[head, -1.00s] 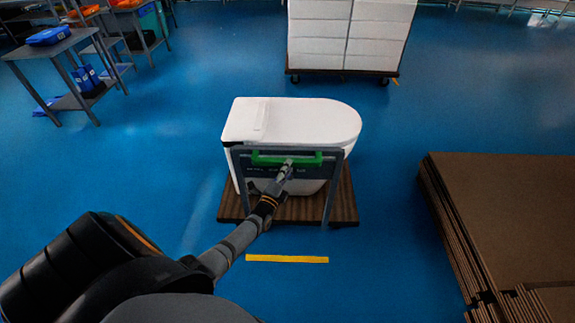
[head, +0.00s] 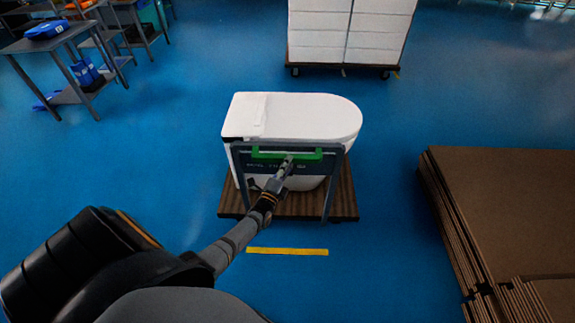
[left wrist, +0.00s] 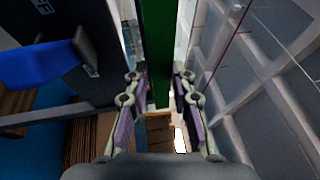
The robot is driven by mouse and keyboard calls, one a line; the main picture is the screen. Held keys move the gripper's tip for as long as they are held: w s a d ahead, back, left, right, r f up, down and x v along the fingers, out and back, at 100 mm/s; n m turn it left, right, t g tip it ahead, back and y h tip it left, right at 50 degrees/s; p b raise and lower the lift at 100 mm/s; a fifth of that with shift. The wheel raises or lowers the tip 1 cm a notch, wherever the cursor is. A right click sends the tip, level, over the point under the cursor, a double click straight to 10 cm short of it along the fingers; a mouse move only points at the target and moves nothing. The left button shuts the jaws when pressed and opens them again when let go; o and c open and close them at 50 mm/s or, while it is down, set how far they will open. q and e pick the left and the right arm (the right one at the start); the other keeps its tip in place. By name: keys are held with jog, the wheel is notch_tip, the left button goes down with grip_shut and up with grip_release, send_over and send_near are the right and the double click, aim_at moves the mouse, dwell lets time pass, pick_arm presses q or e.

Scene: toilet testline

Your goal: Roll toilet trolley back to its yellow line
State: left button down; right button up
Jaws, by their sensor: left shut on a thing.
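The toilet trolley (head: 344,203) is a low brown wooden platform with a grey frame and a green handle (head: 312,154) on its near side. A white toilet (head: 310,117) stands on it. My left gripper (head: 287,163) is shut on the green handle; in the left wrist view, the handle (left wrist: 158,50) stands between the two fingers (left wrist: 153,95). A yellow line (head: 287,251) lies on the blue floor just in front of the trolley's near edge, with a narrow strip of floor between them. My right gripper is not in view.
Stacked brown cardboard sheets (head: 500,205) lie at the right. A cart with white boxes (head: 347,30) stands behind the trolley. A grey table (head: 72,38) with blue items is at the upper left. Blue floor is clear around the trolley.

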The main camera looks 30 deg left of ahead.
pick_arm(q)
jog(key=shift+r, duration=0.4)
dwell(0.3)
jog(key=c, duration=1.5)
grip_release()
jog(key=o, duration=0.4)
jog(key=shift+s+d+r, duration=0.1)
jog(key=shift+s, duration=0.15)
jog(key=v, duration=1.2)
